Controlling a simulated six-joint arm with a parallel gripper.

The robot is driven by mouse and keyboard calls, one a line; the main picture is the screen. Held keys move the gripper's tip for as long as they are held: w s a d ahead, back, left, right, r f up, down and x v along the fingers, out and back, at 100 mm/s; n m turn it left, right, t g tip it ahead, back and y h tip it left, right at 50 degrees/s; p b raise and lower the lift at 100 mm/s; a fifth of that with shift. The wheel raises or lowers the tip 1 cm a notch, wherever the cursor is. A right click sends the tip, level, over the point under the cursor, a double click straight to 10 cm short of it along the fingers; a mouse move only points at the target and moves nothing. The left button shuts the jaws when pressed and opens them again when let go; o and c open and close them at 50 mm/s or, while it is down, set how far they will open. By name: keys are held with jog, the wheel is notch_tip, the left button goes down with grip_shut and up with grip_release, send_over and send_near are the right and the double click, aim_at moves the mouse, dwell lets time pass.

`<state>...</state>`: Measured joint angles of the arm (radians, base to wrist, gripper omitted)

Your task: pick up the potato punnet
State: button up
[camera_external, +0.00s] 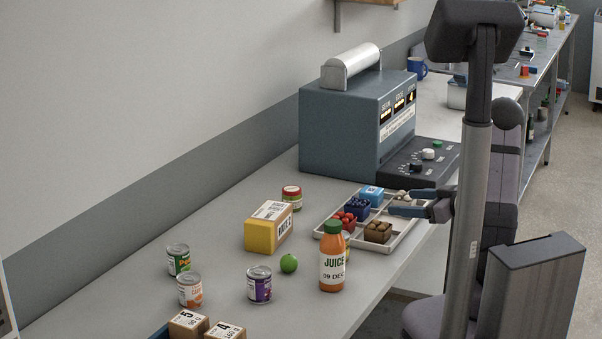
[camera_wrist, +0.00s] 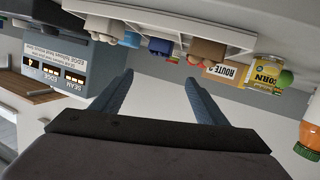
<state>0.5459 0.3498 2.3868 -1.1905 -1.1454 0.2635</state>
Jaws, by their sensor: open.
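A brown punnet of round brown lumps, which looks like the potato punnet (camera_external: 378,232), sits in the near right part of a white divided tray (camera_external: 408,235). In the wrist view a brown punnet (camera_wrist: 207,50) shows at the top, beside the white tray (camera_wrist: 235,38); it looks like the same one. My gripper (camera_external: 392,202) is open and empty, over the tray's right side, up and right of the punnet in the external view. In the wrist view its two fingers (camera_wrist: 158,80) stand apart with nothing between them.
The tray also holds a red punnet (camera_external: 345,219), dark blue punnet (camera_external: 357,208), light blue box (camera_external: 371,194) and pale punnet (camera_external: 403,196). A juice bottle (camera_external: 333,262) stands close to the tray's near side. A sealing machine (camera_external: 345,130) stands behind. Cans and a lime (camera_external: 289,263) lie leftward.

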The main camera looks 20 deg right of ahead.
aim_at(389, 228)
jog(key=s+a+r+n+y+b, duration=0.1)
jog(key=s+a+r+y, duration=0.15)
jog(key=s+y, duration=0.2)
jog(key=f, duration=0.8)
jog(key=shift+w+a+f, duration=0.1)
jog(key=shift+w+f, duration=0.1)
jog(key=shift+f, duration=0.15)
jog(key=shift+s+a+r+p+x, duration=0.1)
jog(key=shift+p+x, duration=0.4)
jog(key=shift+x, duration=0.6)
jog(key=shift+s+a+r+p+x, duration=0.1)
jog(key=shift+p+x, duration=0.35)
jog(key=shift+x, duration=0.65)
jog(key=shift+s+a+r+p+x, duration=0.1)
jog(key=shift+p+x, duration=0.4)
jog(key=shift+x, duration=0.6)
jog(key=shift+w+a, duration=0.2)
jog(key=shift+w, duration=0.15)
jog(key=c, duration=1.2)
